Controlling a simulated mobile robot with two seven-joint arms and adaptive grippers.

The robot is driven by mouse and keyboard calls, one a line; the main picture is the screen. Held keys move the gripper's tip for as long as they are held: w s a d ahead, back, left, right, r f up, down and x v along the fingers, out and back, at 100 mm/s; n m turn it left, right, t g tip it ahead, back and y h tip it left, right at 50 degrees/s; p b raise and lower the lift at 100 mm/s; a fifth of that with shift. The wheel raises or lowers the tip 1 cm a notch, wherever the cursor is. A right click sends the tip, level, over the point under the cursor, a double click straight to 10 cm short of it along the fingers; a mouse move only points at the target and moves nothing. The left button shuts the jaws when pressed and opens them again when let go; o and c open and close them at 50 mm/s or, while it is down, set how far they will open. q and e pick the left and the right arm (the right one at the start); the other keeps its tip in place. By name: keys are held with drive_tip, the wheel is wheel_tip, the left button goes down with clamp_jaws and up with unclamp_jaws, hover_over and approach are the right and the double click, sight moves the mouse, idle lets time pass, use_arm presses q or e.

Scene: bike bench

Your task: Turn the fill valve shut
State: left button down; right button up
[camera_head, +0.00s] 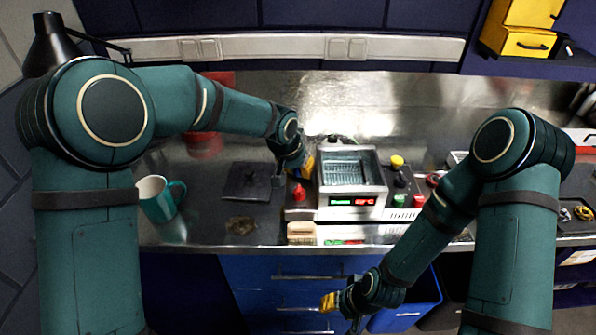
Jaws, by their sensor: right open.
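A bench machine with a metal basin (350,185) and a lit display stands at the middle of the steel bench. A red knob (299,194) sits at its left side, and a yellow knob (397,162) stands at its right. I cannot tell for certain which one is the fill valve. My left gripper (307,166) is at the machine's left edge, just behind and above the red knob. Its fingers are mostly hidden by its own wrist, and contact cannot be made out. My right gripper (332,307) is open and empty, low in front of the bench drawers, away from the machine.
A teal mug (159,198) stands on the bench at left. A dark flat plate (249,182) lies left of the machine. A blue bin (408,308) is below the bench beside my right gripper.

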idle(0.4)
use_arm(q)
drive_tip(key=c, duration=0.7)
unclamp_jaws()
drive_tip(key=shift+d, duration=0.1)
drive_tip(key=shift+r, duration=0.15)
drive_tip(key=v, duration=0.6)
drive_tip(key=shift+s+a+r, duration=0.25)
drive_tip(key=shift+a+r, duration=0.25)
drive_tip(key=shift+r, duration=0.3)
